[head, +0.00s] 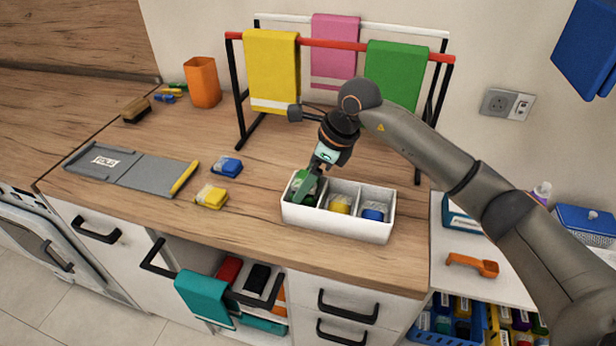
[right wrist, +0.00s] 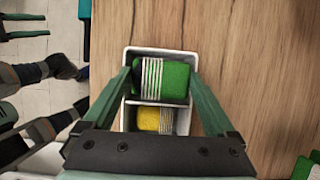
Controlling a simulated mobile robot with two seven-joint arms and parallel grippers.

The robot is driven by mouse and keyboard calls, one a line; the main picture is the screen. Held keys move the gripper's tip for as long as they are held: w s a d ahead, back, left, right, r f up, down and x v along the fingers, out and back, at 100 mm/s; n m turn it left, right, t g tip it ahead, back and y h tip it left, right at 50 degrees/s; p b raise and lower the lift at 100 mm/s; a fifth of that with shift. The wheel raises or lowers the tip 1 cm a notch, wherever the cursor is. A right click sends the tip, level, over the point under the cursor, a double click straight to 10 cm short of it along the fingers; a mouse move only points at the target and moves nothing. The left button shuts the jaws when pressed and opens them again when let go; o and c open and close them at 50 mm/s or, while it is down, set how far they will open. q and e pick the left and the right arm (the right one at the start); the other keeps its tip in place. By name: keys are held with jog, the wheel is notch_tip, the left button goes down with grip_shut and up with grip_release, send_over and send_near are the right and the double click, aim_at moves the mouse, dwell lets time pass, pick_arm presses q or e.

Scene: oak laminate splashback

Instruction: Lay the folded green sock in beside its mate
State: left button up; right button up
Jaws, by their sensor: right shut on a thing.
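A white box (head: 337,228) with three compartments stands near the counter's front edge. My right gripper (head: 306,186) points down into its left compartment in the head view. It is shut on a folded green sock (right wrist: 174,79) with white stripes, one finger at each end, at the mouth of that compartment. I cannot make out a second green sock; the held one and the fingers cover most of the compartment. A yellow sock (head: 340,204) lies in the middle compartment and a blue sock (head: 373,214) in the right one. My left gripper is out of view.
Loose blue (head: 227,166) and yellow (head: 211,196) folded socks lie left of the box, beside a grey folding board (head: 135,168). A drying rack (head: 343,47) with yellow, pink and green cloths stands behind. An orange cup (head: 203,82) stands at the back left.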

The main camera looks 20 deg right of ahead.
jog(key=shift+s+f, duration=0.3)
jog(key=shift+f, duration=0.5)
jog(key=o, duration=1)
jog(key=shift+d, duration=0.1)
jog(key=w+a+p+v, duration=0.1)
jog(key=p+v, duration=0.1)
jog(key=v, duration=0.8)
jog(key=w+a+r+p+v, duration=0.1)
jog(key=p+v, duration=0.1)
jog(key=v, duration=0.8)
jog(key=shift+a+r, duration=0.3)
jog(key=shift+a, duration=0.1)
